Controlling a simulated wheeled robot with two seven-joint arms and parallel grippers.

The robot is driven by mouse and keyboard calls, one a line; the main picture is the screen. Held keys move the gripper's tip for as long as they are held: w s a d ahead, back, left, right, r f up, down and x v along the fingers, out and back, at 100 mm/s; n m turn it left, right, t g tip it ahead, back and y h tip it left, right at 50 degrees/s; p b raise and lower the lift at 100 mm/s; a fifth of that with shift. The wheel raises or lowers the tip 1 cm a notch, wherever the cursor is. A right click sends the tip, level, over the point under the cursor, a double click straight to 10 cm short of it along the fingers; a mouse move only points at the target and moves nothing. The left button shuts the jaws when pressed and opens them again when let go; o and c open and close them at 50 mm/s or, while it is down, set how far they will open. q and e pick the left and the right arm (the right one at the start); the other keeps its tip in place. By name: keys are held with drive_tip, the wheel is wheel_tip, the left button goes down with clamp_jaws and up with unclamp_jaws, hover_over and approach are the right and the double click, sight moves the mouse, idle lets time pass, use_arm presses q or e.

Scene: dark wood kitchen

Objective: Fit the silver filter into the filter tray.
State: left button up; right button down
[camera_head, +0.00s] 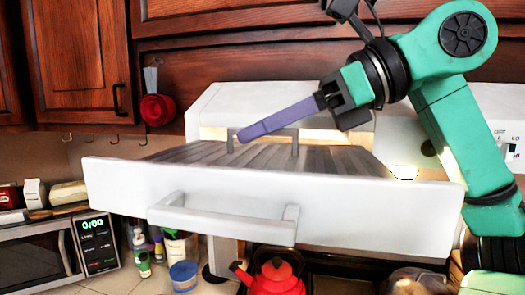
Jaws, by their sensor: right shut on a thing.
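The silver filter (330,160) is a grey slatted panel with a raised handle, in the middle of the head view. It lies level within or just over the white filter tray (350,215), a pulled-out drawer with a bar handle on its front. The tray's front wall hides the filter's near edge, so I cannot tell whether it sits fully down. My right gripper (250,132), with purple fingers, reaches in from the upper right and is shut on the filter's handle. My left gripper is not in view.
A white range hood (225,110) stands behind the tray, below dark wood cabinets (75,60). A red kettle (275,278) is beneath the tray on the stove. A microwave (40,255) and small bottles stand at the lower left. A red utensil (158,109) hangs on the wall.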

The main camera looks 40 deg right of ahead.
drive_tip(key=shift+s+a+f, duration=0.1)
drive_tip(key=shift+s+f, duration=0.05)
drive_tip(key=shift+f, duration=0.25)
drive_tip(key=shift+s+a+f, duration=0.1)
drive_tip(key=shift+f, duration=0.3)
drive_tip(key=shift+s+a+f, duration=0.15)
drive_tip(key=shift+s, duration=0.15)
drive_tip(key=c, duration=0.9)
unclamp_jaws()
drive_tip(key=shift+w, duration=0.2)
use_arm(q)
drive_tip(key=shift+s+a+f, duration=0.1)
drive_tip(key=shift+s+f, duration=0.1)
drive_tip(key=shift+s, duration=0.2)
use_arm(e)
drive_tip(key=shift+s, duration=0.1)
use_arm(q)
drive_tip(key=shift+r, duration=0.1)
